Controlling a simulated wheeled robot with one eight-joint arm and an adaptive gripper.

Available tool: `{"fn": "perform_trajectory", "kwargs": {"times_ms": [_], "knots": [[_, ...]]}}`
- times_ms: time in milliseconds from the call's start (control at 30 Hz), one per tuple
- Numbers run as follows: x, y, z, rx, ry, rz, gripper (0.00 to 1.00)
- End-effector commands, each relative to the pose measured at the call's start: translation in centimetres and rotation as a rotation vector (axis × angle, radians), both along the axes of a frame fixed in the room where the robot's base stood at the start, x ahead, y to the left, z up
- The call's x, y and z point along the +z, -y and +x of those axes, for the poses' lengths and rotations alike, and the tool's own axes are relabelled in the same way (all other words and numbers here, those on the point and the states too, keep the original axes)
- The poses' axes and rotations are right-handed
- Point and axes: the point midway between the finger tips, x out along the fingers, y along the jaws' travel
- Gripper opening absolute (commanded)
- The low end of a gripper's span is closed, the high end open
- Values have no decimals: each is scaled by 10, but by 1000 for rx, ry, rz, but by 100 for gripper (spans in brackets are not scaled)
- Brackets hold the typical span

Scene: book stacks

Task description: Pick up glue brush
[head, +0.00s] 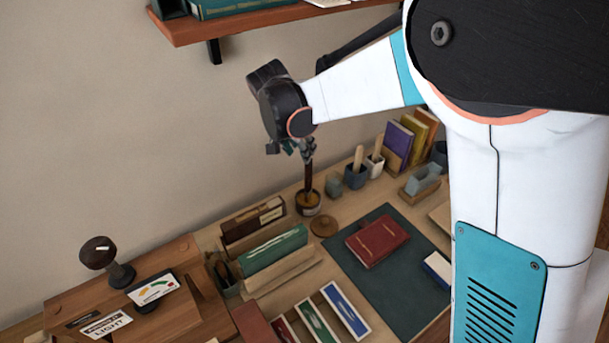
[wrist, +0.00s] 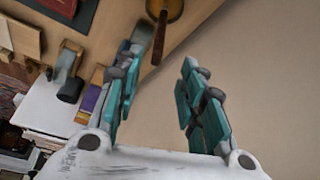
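The glue brush (head: 308,178) stands upright in a small amber glue pot (head: 309,208) at the back of the desk, against the wall. Its brown handle points up toward my gripper (head: 300,148), which is above it. In the wrist view, the handle (wrist: 158,38) rises from the pot (wrist: 168,8) and its end shows by the fingertips, nearer the left finger. My gripper (wrist: 166,52) is open with a wide gap and holds nothing. The brush's bristles are hidden in the pot.
A round wooden lid (head: 323,226) lies beside the pot. Cups with wooden sticks (head: 356,174) and upright books (head: 398,140) stand to the right. A green box (head: 273,248) is in front-left. A red book (head: 377,241) lies on the dark mat (head: 400,298). A shelf (head: 240,24) hangs above.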

Motion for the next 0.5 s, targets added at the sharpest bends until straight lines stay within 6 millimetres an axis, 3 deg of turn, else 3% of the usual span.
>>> {"fn": "perform_trajectory", "kwargs": {"times_ms": [300, 500], "knots": [[-55, 14, 18, -1, -1, 0, 37], [-73, 18, 25, -1, -1, 1, 37]]}}
